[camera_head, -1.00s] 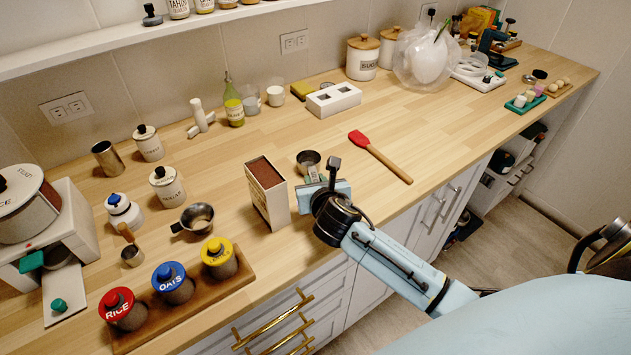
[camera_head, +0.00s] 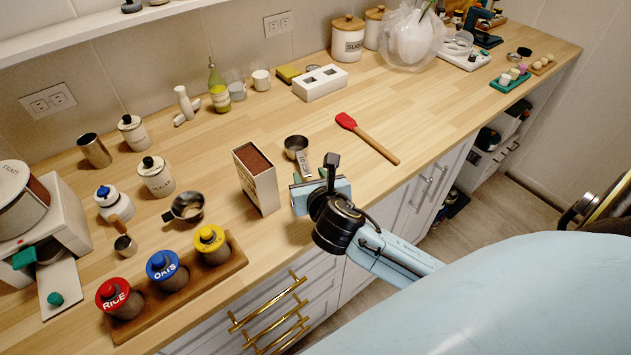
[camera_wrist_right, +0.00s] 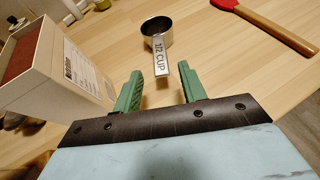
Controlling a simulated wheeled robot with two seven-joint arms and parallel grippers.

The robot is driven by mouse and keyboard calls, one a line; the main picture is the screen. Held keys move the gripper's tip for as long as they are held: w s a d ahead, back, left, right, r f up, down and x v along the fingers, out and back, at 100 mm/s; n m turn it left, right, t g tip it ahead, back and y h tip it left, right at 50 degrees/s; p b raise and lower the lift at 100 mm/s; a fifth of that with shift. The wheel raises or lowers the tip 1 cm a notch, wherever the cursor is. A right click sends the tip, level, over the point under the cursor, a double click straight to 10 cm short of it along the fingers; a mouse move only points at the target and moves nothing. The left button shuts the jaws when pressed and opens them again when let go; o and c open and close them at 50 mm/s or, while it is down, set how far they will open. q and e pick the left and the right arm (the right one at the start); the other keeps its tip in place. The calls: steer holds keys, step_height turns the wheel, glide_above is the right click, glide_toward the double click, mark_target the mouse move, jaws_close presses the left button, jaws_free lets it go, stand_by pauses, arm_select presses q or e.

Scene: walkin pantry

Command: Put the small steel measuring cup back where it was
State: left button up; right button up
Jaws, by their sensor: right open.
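A small steel measuring cup (camera_head: 296,146) stands on the counter, right of the beige box (camera_head: 258,180). In the right wrist view the cup (camera_wrist_right: 157,31) is upright, and its flat handle, labelled 1/2 CUP (camera_wrist_right: 160,58), points toward my gripper. My right gripper (camera_head: 309,178) is near the counter's front edge. In the wrist view its green fingers (camera_wrist_right: 161,90) are apart, on either side of the handle's near end, with nothing held. Whether the handle end lies between the fingertips or just beyond them is unclear. My left gripper is not in view.
A red spatula (camera_head: 366,137) lies right of the cup. A dark-handled steel cup (camera_head: 187,207) and a wooden-handled scoop (camera_head: 123,243) are at left, near the wooden jar rack (camera_head: 235,262). A white block (camera_head: 320,84) stands behind. The counter between is clear.

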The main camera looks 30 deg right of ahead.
steer(key=shift+v, duration=2.35)
